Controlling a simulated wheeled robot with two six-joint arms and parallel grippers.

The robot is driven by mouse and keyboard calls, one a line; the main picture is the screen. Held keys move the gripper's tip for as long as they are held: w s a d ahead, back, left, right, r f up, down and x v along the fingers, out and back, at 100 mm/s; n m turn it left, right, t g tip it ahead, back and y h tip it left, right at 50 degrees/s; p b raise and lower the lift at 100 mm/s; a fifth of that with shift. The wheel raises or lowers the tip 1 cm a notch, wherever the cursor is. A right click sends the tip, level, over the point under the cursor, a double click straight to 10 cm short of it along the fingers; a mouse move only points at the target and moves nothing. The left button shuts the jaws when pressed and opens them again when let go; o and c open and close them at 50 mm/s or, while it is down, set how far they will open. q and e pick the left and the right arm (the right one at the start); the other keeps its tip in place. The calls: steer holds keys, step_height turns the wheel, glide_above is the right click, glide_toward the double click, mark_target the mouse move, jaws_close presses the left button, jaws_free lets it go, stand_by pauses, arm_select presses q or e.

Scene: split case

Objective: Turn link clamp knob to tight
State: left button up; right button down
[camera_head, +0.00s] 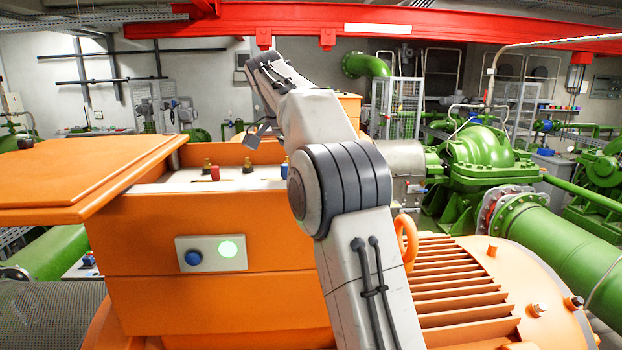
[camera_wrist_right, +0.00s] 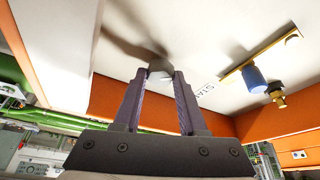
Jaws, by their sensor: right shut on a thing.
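My right gripper (camera_wrist_right: 160,78) is in the right wrist view, with its two fingertips closed on the sides of a small grey knob (camera_wrist_right: 160,70) against the pale board of the orange box. I cannot read the knob's turn position. A blue knob (camera_wrist_right: 254,79) and a brass post (camera_wrist_right: 278,95) sit apart to the right, by a brass strip (camera_wrist_right: 248,66). In the head view my right arm crosses the middle and hides part of the box. A red knob (camera_head: 215,173) and a blue knob (camera_head: 284,168) show on the board there. My left gripper is not in view.
The orange box (camera_head: 200,250) stands in front, its lid (camera_head: 85,178) projecting left. A red beam (camera_head: 420,30) crosses above. A green pump (camera_head: 480,150) stands right.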

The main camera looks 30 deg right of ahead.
steer(key=shift+w+m+g, duration=0.1)
steer(key=shift+m+g, duration=0.3)
steer(key=shift+m, duration=0.6)
steer(key=shift+c, duration=2.3)
jaws_free()
